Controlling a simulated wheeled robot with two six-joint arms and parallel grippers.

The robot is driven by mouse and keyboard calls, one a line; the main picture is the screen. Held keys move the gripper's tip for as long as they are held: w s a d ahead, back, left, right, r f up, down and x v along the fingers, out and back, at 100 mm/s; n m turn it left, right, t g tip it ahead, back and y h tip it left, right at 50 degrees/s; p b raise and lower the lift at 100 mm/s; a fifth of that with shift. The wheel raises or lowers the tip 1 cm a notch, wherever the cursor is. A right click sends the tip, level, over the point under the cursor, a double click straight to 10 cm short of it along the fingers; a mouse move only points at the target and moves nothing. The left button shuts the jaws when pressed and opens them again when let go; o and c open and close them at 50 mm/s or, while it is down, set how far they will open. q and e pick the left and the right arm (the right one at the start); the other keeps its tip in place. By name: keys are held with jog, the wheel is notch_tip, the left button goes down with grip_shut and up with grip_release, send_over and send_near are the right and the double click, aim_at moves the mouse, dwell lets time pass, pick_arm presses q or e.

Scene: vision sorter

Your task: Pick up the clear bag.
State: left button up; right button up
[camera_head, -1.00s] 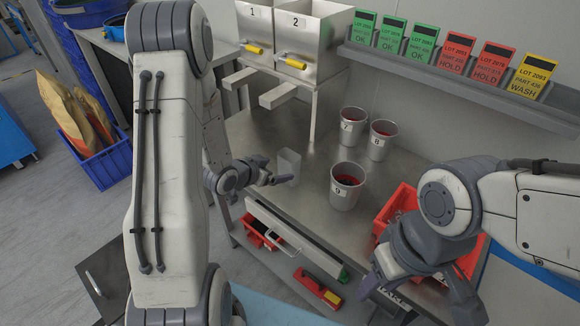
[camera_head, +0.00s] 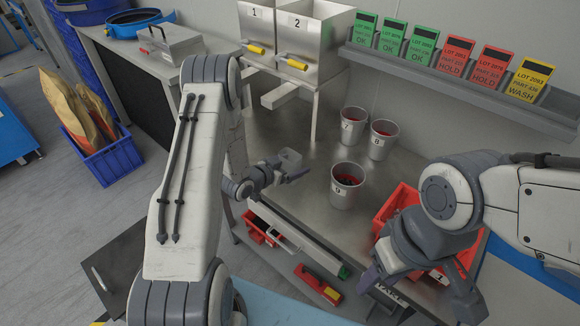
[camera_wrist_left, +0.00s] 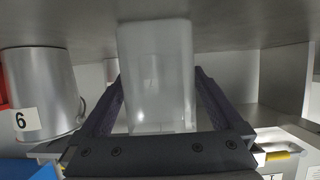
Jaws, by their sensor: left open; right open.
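The clear bag (camera_head: 289,157) is pale, see-through and upright on the metal worktop, behind my left gripper (camera_head: 283,174). In the left wrist view the clear bag (camera_wrist_left: 157,75) fills the middle of the picture, between the two dark fingers of my left gripper (camera_wrist_left: 160,90). The fingers are apart, one on each side of the bag; I cannot tell whether they touch it. My right gripper (camera_head: 422,295) is open and empty, low at the right in front of a red bin (camera_head: 402,200).
Metal cups numbered 7 (camera_head: 352,128), 8 (camera_head: 382,139) and 9 (camera_head: 345,187) stand right of the bag. Two white hoppers (camera_head: 300,38) stand behind it. A shelf of lot cards (camera_head: 460,85) runs along the wall.

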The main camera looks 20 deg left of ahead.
pick_arm(q)
jog(key=shift+x, duration=1)
jog(key=shift+c, duration=0.3)
jog(key=c, duration=1)
jog(key=shift+o, duration=0.2)
jog(key=shift+r, duration=0.1)
